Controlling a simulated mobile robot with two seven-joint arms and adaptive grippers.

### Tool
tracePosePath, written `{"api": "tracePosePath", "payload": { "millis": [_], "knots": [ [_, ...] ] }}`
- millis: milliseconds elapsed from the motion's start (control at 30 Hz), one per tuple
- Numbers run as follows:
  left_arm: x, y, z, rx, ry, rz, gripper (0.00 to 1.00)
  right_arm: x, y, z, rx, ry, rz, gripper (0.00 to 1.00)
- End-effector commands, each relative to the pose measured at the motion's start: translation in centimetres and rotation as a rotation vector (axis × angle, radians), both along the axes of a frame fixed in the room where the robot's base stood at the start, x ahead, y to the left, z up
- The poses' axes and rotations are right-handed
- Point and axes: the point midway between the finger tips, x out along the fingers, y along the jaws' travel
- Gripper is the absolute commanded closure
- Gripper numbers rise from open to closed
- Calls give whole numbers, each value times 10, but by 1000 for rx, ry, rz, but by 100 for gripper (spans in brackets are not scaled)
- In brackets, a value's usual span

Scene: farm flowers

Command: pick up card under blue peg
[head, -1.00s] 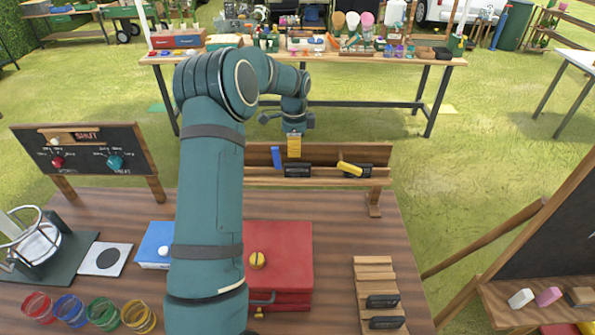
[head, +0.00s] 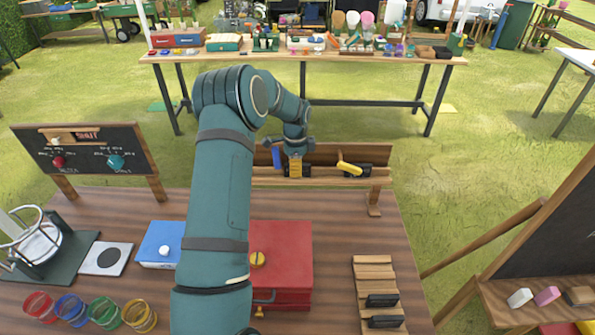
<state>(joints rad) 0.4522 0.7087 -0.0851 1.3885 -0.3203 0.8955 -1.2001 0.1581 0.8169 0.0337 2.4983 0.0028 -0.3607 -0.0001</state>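The blue peg (head: 277,158) stands slightly tilted on the wooden rack (head: 264,181) at the back of the table. A black card (head: 307,170) sits on the rack just to its right, partly hidden by my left gripper. My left gripper (head: 295,175) points down in front of this card, with a yellow-orange part at its tip. I cannot tell whether its fingers are apart or shut, or whether they touch the card. A yellow peg (head: 349,168) lies across another black card (head: 366,171) to the right. My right gripper is out of view.
A red box (head: 290,245) and a blue box (head: 160,245) stand nearer on the table. A stepped wooden holder (head: 373,273) with black cards is at right. Several coloured rings lie front left. A signboard (head: 100,150) stands at left.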

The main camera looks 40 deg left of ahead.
Motion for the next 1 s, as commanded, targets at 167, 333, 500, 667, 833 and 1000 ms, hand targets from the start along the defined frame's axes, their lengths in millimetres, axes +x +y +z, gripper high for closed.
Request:
{"api": "tracePosePath", "payload": {
  "millis": [167, 333, 500, 667, 833, 1000],
  "knots": [
    [0, 0, 0, 0, 0, 0, 100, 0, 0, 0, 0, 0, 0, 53],
    [0, 0, 0, 0, 0, 0, 100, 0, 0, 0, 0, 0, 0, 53],
    [0, 0, 0, -1, 1, 0, 100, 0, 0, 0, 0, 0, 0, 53],
    [0, 0, 3, 0, 0, 0, 100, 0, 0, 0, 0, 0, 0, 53],
    [1, 0, 19, 1, -2, 0, 100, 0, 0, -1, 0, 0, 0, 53],
    [1, 0, 48, 1, -4, -1, 100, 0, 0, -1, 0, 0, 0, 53]
  ]
}}
